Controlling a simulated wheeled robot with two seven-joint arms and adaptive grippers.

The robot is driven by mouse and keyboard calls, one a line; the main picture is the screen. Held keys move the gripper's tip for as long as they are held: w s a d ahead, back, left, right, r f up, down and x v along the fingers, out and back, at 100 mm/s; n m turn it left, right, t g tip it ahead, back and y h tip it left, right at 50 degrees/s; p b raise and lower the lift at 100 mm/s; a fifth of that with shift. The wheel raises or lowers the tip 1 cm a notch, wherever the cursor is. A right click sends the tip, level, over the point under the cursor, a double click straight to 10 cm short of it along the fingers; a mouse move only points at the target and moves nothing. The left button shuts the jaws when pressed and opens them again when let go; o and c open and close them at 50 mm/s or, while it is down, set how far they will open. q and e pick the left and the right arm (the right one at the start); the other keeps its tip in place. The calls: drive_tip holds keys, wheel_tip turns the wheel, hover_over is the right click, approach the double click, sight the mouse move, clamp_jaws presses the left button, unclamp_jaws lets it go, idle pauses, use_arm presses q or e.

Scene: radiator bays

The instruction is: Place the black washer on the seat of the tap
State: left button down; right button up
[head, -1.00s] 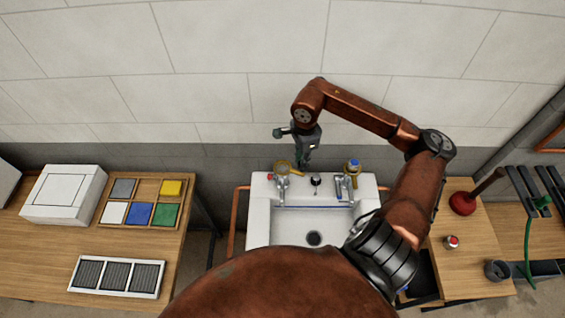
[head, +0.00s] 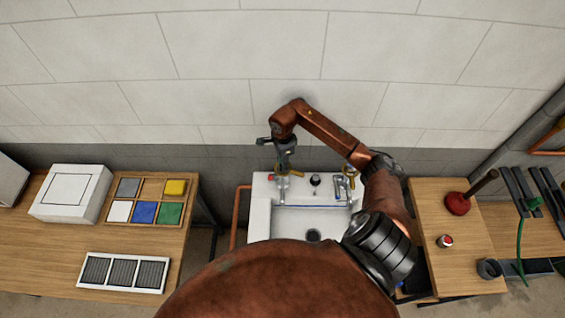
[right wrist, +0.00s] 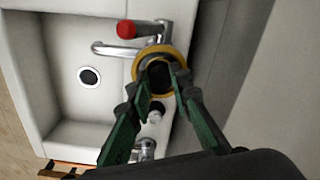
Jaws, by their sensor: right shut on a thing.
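My right gripper (head: 284,166) is over the left tap of the white sink, its fingers pointing down. In the right wrist view its green fingers (right wrist: 161,80) are shut on a small dark piece, the black washer (right wrist: 159,77). The washer appears in front of the yellow brass ring (right wrist: 165,51) of the tap with the red knob (right wrist: 126,29). The seat inside the ring is hidden behind the washer and fingertips. I cannot tell whether the washer touches it. My left gripper is not in view.
The sink (head: 262,215) has a second tap (head: 340,187) on its right, partly beside my arm. A table with a colour-block tray (head: 145,202) stands at left. A plunger (head: 458,203) and small red-topped item (head: 445,241) stand at right. A wall rises behind.

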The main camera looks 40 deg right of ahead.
drive_tip(key=shift+f, duration=0.1)
drive_tip(key=o, duration=0.3)
drive_tip(key=shift+f, duration=0.1)
drive_tip(key=o, duration=0.5)
drive_tip(key=shift+r, duration=0.2)
drive_tip(key=shift+w+r, duration=0.1)
drive_tip(key=shift+r, duration=0.25)
wheel_tip(320, 180, up, 11)
drive_tip(key=b, duration=0.3)
drive_tip(key=shift+r, duration=0.2)
